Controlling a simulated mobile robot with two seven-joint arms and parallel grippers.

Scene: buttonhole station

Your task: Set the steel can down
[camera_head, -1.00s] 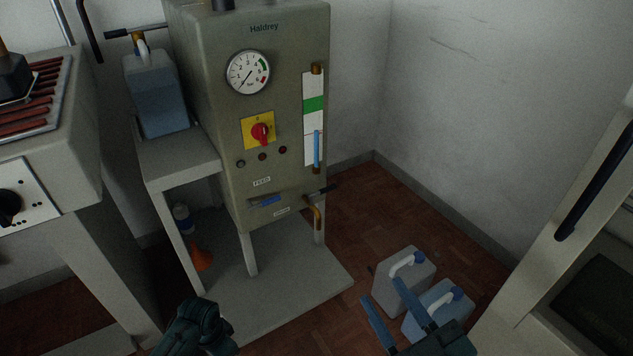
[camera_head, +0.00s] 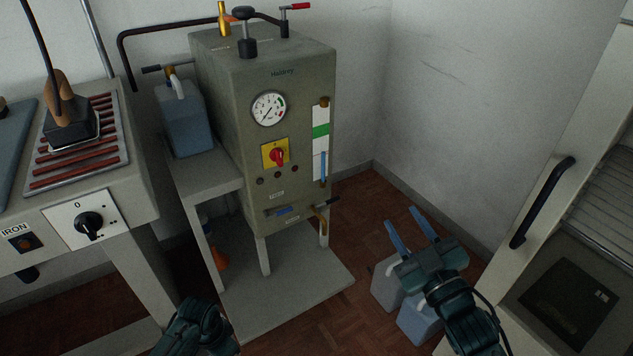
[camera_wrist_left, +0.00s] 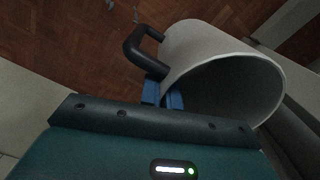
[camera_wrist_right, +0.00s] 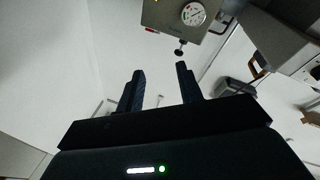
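The steel can (camera_wrist_left: 210,55) is a grey, wide-mouthed cylinder with a black handle (camera_wrist_left: 140,45), seen tilted in the left wrist view. My left gripper (camera_wrist_left: 163,94) has its blue fingers close together at the can's rim beside the handle and appears shut on it. In the head view only my left wrist shows at the bottom; its fingers and the can are out of sight. My right gripper (camera_head: 408,230) is open and empty, above the two jugs on the floor. It also shows open in the right wrist view (camera_wrist_right: 160,70).
Two plastic jugs, one grey (camera_head: 385,284) and one blue (camera_head: 419,322), stand on the floor. The boiler (camera_head: 270,135) stands on a low stand (camera_head: 290,298), with another blue jug (camera_head: 186,122) beside it. An ironing table (camera_head: 140,195) is left, a pale cabinet (camera_head: 540,175) right.

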